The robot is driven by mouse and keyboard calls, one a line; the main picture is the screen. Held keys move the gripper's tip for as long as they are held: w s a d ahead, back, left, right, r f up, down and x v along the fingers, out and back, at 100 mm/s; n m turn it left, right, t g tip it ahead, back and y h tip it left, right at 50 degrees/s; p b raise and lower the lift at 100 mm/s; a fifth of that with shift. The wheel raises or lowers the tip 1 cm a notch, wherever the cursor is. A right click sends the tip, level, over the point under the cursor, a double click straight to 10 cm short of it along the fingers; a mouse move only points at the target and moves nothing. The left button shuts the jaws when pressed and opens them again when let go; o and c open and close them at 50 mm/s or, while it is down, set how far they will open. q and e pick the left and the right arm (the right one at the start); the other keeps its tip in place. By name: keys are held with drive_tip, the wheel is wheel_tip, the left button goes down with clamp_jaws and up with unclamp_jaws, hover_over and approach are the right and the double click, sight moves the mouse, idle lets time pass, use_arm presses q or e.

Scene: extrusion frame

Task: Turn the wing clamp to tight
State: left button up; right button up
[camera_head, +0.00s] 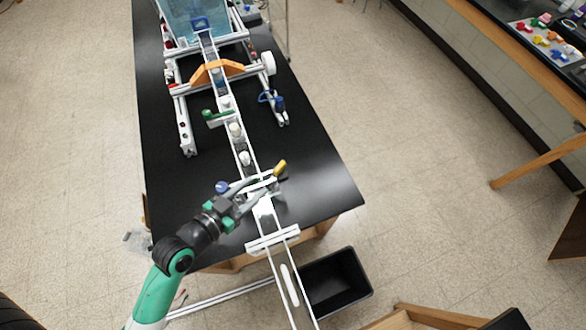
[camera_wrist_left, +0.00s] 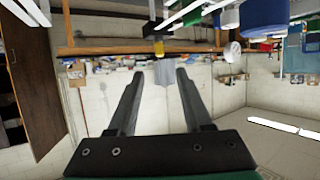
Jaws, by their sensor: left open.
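My left gripper (camera_head: 272,183) is open and reaches in from the lower left over the near end of the rail. A small yellow piece (camera_head: 281,168), possibly the wing clamp, stands at the right side of the rail just past my fingertips. In the left wrist view the yellow piece (camera_wrist_left: 158,47) shows on a dark stem beyond and between the open fingertips (camera_wrist_left: 157,73), with nothing held between them. A blue knob (camera_head: 221,187) is at the left side of the rail, beside my gripper. I cannot tell how tight the clamp is.
The rail (camera_head: 228,108) runs along the black table (camera_head: 318,165) and past its near edge, carrying several white cylinders. A frame with an orange bracket (camera_head: 218,71) and a blue clamp (camera_head: 279,102) stands farther back. A black bin (camera_head: 338,284) is on the floor.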

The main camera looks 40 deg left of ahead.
sight(279, 167)
use_arm(q)
drive_tip(key=x, duration=1.2)
drive_tip(key=shift+r, duration=0.25)
clamp_jaws()
